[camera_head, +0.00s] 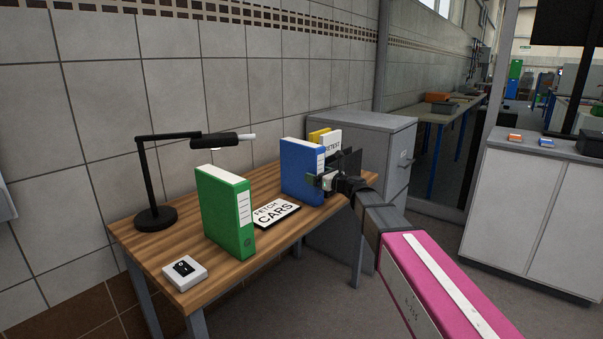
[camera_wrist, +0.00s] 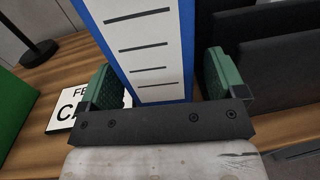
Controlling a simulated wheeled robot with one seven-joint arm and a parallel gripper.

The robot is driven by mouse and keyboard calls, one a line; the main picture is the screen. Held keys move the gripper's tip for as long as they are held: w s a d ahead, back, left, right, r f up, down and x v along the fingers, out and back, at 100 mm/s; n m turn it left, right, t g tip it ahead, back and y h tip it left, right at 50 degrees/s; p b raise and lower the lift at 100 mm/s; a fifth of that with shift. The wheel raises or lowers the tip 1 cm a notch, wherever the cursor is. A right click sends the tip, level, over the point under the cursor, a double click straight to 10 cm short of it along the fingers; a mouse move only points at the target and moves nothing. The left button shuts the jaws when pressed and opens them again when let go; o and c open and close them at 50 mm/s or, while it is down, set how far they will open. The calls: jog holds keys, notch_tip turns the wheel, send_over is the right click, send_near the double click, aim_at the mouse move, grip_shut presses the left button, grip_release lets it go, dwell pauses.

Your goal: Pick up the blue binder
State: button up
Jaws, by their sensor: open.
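The blue binder (camera_head: 299,170) stands upright on the wooden desk in the head view, with its white label spine facing the arm. In the wrist view its lined white spine (camera_wrist: 141,50) lies between the two green finger pads of my gripper (camera_wrist: 160,85). In the head view my gripper (camera_head: 325,182) is at the spine, at the desk's right end.
A green binder (camera_head: 222,210) and a sign (camera_head: 275,213) are left of the blue binder. Yellow and white items (camera_head: 325,140) and dark upright items (camera_head: 348,163) stand close behind and right. A black lamp (camera_head: 155,216) and a switch box (camera_head: 184,273) are on the wooden desk (camera_head: 180,240).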

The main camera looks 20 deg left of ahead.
jog(key=shift+x, duration=1.15)
jog(key=c, duration=1.2)
jog(key=shift+c, duration=0.8)
jog(key=shift+r, duration=0.1)
